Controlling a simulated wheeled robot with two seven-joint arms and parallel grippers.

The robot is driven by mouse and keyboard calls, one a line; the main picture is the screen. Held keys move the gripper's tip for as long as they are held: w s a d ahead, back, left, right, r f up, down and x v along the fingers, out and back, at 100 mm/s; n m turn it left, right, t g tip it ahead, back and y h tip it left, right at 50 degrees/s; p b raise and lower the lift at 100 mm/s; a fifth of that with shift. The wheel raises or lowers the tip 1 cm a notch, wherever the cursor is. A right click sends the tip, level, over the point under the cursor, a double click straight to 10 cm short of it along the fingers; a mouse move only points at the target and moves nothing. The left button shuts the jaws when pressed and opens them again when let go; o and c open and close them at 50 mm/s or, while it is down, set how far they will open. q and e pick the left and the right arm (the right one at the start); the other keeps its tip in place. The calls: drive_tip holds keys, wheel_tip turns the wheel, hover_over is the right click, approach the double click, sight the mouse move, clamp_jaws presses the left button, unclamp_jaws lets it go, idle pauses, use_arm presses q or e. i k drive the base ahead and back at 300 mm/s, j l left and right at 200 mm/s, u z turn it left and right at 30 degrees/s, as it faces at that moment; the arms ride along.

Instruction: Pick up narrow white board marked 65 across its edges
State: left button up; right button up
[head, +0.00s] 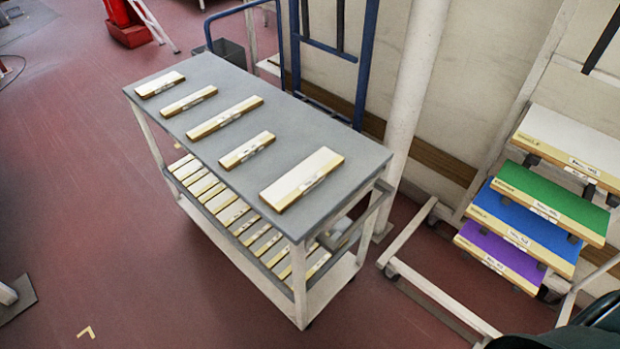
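Several white-topped boards with tan edges and small labels lie apart in a row on the grey top of a cart (215,165). From the far end they are a short board (158,83), a narrow board (186,101), a longer narrow board (228,114), another short board (245,150) and a wide board (308,172) nearest the right end. The label marks are too small to read, so I cannot tell which one is marked 65. Neither of my grippers shows in the head view.
More boards (205,187) lie on the cart's lower shelf. A rack at right holds white (575,140), green (550,192), blue (520,220) and purple (500,252) boards. A pale post (408,110) and blue frame (367,60) stand behind the cart. Red floor (120,220) at left is clear.

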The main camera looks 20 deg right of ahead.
sight(173, 110)
drive_tip(key=j+z, duration=0.15)
drive_tip(key=z, duration=0.35)
drive_tip(key=i+j+z, duration=0.1)
drive_tip(key=z, duration=0.35)
drive_tip(key=j+z, duration=0.25)
drive_tip(key=z, duration=0.25)
drive_tip(key=j+z, duration=0.2)
drive_tip(key=j, duration=0.2)
drive_tip(key=k+j+z, duration=0.15)
drive_tip(key=j, duration=0.25)
drive_tip(key=j+z, duration=0.2)
drive_tip(key=j, duration=0.2)
drive_tip(key=k+j+z, duration=0.2)
drive_tip(key=j, duration=0.15)
drive_tip(key=j+z, duration=0.15)
drive_tip(key=j, duration=0.2)
drive_tip(key=k+j, duration=0.15)
drive_tip(key=j, duration=0.25)
drive_tip(key=k+j, duration=0.2)
drive_tip(key=j, duration=0.15)
drive_tip(key=k+j, duration=0.15)
drive_tip(key=j, duration=0.25)
drive_tip(key=k+j+z, duration=0.1)
drive_tip(key=j, duration=0.25)
drive_tip(key=k+j, duration=0.25)
drive_tip(key=j, duration=0.15)
